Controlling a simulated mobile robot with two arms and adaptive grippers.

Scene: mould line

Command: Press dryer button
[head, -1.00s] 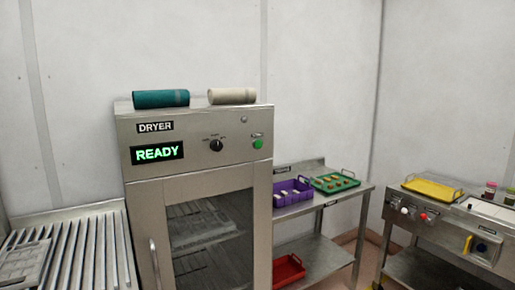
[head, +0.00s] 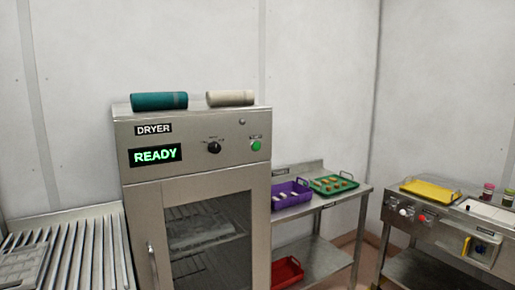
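The dryer (head: 145,215) is a steel cabinet at centre left in the head view. Its green button (head: 256,145) is on the right of the upper front panel. A black knob (head: 214,147) is to the left of the button. The display (head: 155,155) reads READY in green. The glass door (head: 208,240) looks shut, with racks and a grey tray-like piece showing behind it. Neither of my grippers is in view.
Teal (head: 159,101) and beige (head: 230,98) rolls lie on the dryer's top. A slatted steel conveyor (head: 90,250) stands left. Right of the dryer, a steel table (head: 325,200) holds a purple crate (head: 291,195) and green tray (head: 333,185). Another bench (head: 440,225) stands far right.

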